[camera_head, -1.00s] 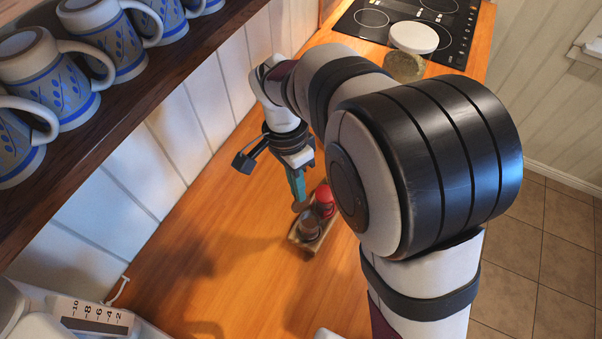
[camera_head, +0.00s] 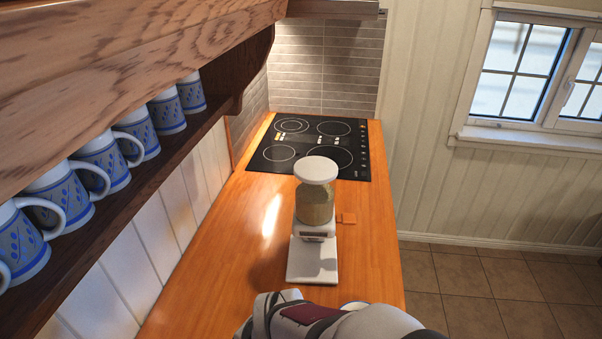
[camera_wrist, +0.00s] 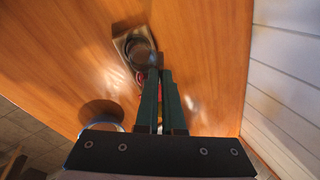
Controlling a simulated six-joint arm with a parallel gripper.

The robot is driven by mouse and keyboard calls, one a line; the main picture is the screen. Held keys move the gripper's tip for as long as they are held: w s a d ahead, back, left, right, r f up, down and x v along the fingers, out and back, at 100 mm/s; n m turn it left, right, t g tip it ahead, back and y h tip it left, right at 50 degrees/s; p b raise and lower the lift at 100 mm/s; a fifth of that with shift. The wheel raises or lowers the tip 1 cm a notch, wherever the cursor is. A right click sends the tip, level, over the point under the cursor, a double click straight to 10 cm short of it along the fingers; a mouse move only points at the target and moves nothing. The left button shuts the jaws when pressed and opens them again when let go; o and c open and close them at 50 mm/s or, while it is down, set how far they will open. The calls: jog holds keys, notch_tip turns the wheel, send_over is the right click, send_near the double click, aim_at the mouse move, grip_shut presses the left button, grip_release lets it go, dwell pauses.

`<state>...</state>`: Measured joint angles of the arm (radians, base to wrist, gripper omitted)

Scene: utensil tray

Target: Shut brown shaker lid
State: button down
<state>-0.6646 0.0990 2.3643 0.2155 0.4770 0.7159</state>
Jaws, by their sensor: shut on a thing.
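In the wrist view, my gripper (camera_wrist: 158,70) points at the wooden shaker holder (camera_wrist: 122,36) on the counter. Its green fingers are close together, shut on a small brown thing at their tips that looks like the brown shaker lid (camera_wrist: 157,60). The dark brown shaker (camera_wrist: 138,50) stands in the holder, just left of the fingertips. A bit of the red shaker (camera_wrist: 137,79) shows beside the left finger, mostly hidden. I cannot tell whether the lid touches the brown shaker. The head view shows neither gripper nor shakers.
In the head view, a jar (camera_head: 315,207) with a white lid stands on a white scale (camera_head: 312,262). The black cooktop (camera_head: 280,152) is behind. Mugs (camera_head: 105,160) line the left shelf. The counter left of the scale is clear.

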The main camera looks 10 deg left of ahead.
jog(key=shift+s+d, duration=0.1)
jog(key=shift+d, duration=0.05)
dwell(0.4)
jog(key=c, duration=1)
grip_release()
jog(key=shift+r+y, duration=0.1)
jog(key=shift+y, duration=0.2)
